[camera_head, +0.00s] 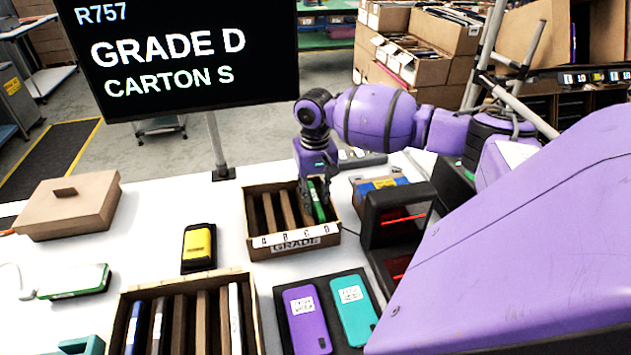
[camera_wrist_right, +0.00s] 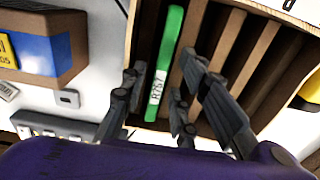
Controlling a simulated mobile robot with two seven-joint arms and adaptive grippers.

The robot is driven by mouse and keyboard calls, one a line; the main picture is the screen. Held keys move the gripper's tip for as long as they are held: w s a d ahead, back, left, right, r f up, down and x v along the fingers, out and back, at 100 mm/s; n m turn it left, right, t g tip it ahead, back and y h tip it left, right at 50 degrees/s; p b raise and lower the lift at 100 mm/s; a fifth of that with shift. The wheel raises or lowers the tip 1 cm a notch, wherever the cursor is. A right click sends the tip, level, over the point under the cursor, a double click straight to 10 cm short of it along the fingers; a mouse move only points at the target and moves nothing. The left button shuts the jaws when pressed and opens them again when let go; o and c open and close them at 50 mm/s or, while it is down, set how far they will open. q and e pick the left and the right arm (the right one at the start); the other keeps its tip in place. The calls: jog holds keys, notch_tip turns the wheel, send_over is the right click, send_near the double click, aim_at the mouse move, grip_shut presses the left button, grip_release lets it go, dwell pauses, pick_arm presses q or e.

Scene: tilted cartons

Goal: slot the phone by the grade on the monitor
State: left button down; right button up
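The monitor (camera_head: 190,55) reads R757, GRADE D, CARTON S. The wooden grade carton (camera_head: 262,250) has slots lettered A to D along its front. A green phone (camera_head: 317,205) stands on edge in its rightmost slot, by the letter D. In the right wrist view the green phone (camera_wrist_right: 165,62) carries a label that appears to read R757. My right gripper (camera_head: 318,190) is over that slot. In the right wrist view the fingers of my right gripper (camera_wrist_right: 162,85) are spread around the phone, with a gap beside it. My left gripper is not in view.
A larger slotted carton (camera_head: 185,280) stands in front. A dark tray (camera_head: 283,305) holds a purple phone (camera_head: 307,318) and a teal phone (camera_head: 353,310). A black scanner-like box (camera_head: 398,210) with red light sits to the right. A lidded box (camera_head: 68,205) is at left.

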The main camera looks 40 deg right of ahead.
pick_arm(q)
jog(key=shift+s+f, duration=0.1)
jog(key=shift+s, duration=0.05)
pick_arm(e)
jog(key=shift+r, duration=0.1)
notch_tip(320, 180, up, 12)
dwell(0.5)
jog(key=shift+a, duration=0.1)
